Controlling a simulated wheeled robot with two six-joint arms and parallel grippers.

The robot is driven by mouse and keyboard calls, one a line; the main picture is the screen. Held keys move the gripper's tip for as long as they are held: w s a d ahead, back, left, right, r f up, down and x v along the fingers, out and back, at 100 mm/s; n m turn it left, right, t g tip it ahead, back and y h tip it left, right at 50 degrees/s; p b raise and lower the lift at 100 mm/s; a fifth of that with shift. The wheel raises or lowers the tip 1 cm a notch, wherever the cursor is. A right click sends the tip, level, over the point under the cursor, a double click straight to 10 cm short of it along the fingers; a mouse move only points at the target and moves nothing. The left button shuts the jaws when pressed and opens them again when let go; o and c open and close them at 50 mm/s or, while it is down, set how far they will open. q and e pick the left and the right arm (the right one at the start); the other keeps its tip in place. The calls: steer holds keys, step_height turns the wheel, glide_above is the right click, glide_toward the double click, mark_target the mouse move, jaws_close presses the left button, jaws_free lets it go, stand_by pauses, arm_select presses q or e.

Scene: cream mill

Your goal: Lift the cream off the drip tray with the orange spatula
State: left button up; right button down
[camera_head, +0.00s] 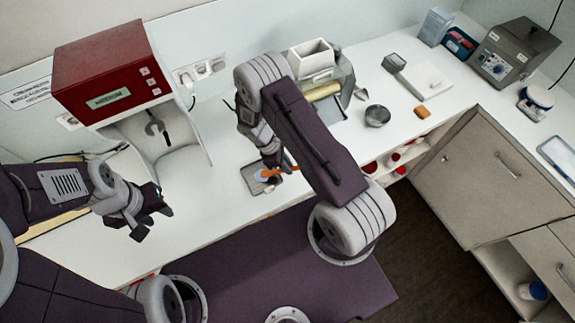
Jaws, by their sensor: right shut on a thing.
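My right gripper (273,163) is shut on the orange spatula (284,171), which sits low over the counter. Beneath and beside it lies a small dark grey tray (250,181), probably the drip tray. A pale bluish patch (261,176) shows on the tray by the spatula; I cannot tell whether it is the cream. My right arm and gripper hide part of the tray and spatula. My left gripper (153,223) is open and empty above the counter's front edge, left of the tray.
A red-topped machine (107,75) stands at the back left. A mill with a white hopper (311,57) and yellowish roller stands behind my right arm. White counter between is clear.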

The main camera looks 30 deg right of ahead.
steer(key=shift+d+f, duration=0.1)
steer(key=shift+f, duration=0.1)
steer(key=shift+f+b, duration=0.5)
steer(key=shift+b, duration=0.1)
stand_by(1.4)
step_height(320, 180, up, 6)
steer(key=p, duration=0.4)
steer(key=shift+r+p, duration=0.1)
steer(key=shift+p, duration=0.25)
stand_by(0.5)
